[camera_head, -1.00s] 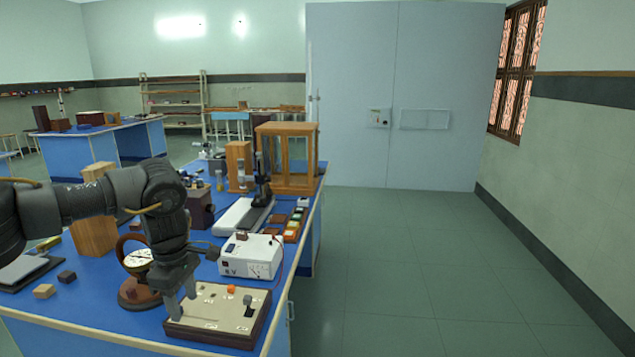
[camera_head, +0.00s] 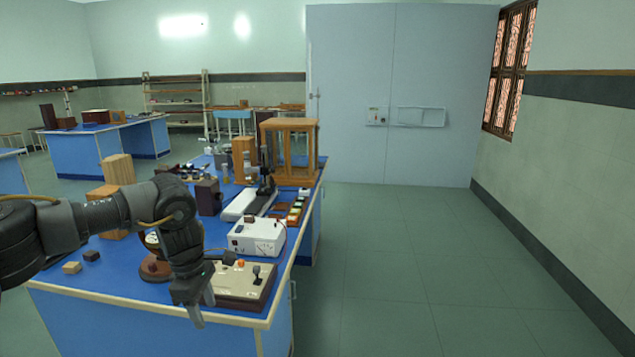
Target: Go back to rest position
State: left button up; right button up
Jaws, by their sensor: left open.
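My left gripper (camera_head: 204,306) comes in from the left, in front of the near edge of the blue bench (camera_head: 130,275). It points down with its jaws open and nothing shows between them. Behind it on the bench is a beige panel with a dark wooden rim (camera_head: 238,284), with an orange knob and a dark lever on top. My left forearm and gripper hide the left part of this panel and part of a round dial on a brown base (camera_head: 153,266). My right gripper is not in view.
A white meter box (camera_head: 257,237) stands behind the panel. Further back are a wooden glass case (camera_head: 290,152) and wooden blocks (camera_head: 118,170). Two small blocks (camera_head: 72,268) lie at the bench's left. The floor (camera_head: 390,270) to the right is clear up to the wall.

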pick_arm(q)
jog(key=w+d+f+n+h, duration=0.1)
jog(key=d+f+n+h, duration=0.5)
jog(key=d+f, duration=0.8)
jog(key=d+f+n+t+h, duration=0.3)
jog(key=d+f+n, duration=0.4)
jog(key=f+n, duration=0.4)
jog(key=s+a+f+n+t, duration=0.2)
jog(key=s+f+n, duration=0.2)
jog(key=f+n, duration=0.6)
jog(key=s+a+f+n+y, duration=0.3)
jog(key=s+a+f+n, duration=0.3)
jog(key=s+f+n, duration=0.35)
jog(key=s+a+f+n+y, duration=0.3)
jog(key=s+a+f+n, duration=0.25)
jog(key=s+f, duration=0.6)
jog(key=s+a+f+n+g+y, duration=0.1)
jog(key=s+a+f+n, duration=0.1)
jog(key=s, duration=0.8)
jog(key=s+a+f+n+g+y, duration=0.1)
jog(key=s+a+f+n, duration=0.2)
jog(key=s, duration=0.7)
jog(key=s+a+f+n+g+y, duration=0.2)
jog(key=s+a+n, duration=0.3)
jog(key=s, duration=0.4)
jog(key=shift+s+f, duration=0.4)
jog(key=shift+f, duration=0.35)
jog(key=shift+d, duration=0.1)
